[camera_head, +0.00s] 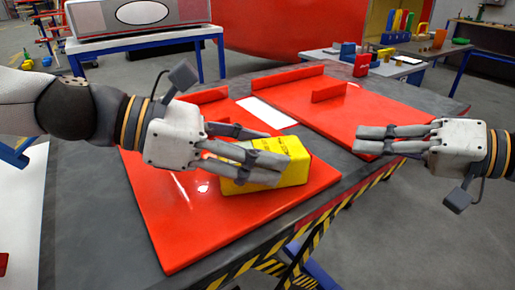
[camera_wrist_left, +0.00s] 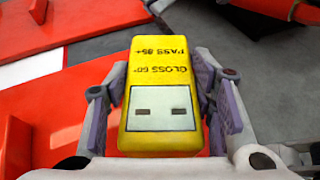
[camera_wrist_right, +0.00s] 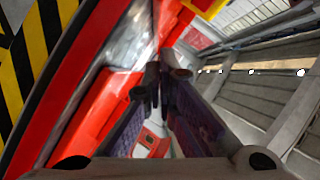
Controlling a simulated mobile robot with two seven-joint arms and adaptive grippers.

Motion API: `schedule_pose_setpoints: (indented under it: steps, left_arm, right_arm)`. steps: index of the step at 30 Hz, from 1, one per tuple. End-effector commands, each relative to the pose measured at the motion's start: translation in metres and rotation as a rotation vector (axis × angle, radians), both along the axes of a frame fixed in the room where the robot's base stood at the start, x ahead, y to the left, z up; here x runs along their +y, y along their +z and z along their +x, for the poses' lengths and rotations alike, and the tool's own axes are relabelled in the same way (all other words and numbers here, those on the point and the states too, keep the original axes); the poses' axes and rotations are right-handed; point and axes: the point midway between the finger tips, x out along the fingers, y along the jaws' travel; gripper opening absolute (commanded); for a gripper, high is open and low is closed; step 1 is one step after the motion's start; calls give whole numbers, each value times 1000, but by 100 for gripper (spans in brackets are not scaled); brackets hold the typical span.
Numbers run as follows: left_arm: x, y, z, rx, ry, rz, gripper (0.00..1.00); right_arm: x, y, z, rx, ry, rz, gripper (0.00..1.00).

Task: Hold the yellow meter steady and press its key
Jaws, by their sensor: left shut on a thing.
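The yellow meter (camera_head: 297,172) sits on the near red panel (camera_head: 185,235), close to its right edge. My left gripper (camera_head: 274,152) is shut on it, one finger along each side. In the left wrist view the meter (camera_wrist_left: 150,75) lies between the finger pads, with its pale display showing two dashes and black lettering reading "GLOSS 60°" and "PASS 85+". I cannot make out the key. My right gripper (camera_head: 372,139) is empty, its fingers together, to the right of the meter and apart from it, by the other red panel (camera_head: 300,100).
Both red panels lie on a dark table (camera_head: 85,215) with a striped front edge. A white sheet (camera_head: 266,112) lies between them. Upright red fins (camera_head: 328,92) stand on the panels. A side table (camera_head: 395,68) with small coloured items stands behind.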

Motion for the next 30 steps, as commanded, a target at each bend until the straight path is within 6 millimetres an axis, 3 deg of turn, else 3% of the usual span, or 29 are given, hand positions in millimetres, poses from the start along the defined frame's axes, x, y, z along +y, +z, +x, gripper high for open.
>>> schedule_pose_setpoints:
  steps: [6,12,30]
  left_arm:
    - [0,-7,-1,11,-4,7,8]
    - [0,-7,-1,11,-4,7,8]
    - [0,-7,-1,11,-4,8,8]
  right_arm:
    - [38,-3,-10,5,4,-1,0]
    - [56,-3,-14,3,3,0,0]
    - [58,-3,-14,4,1,0,0]
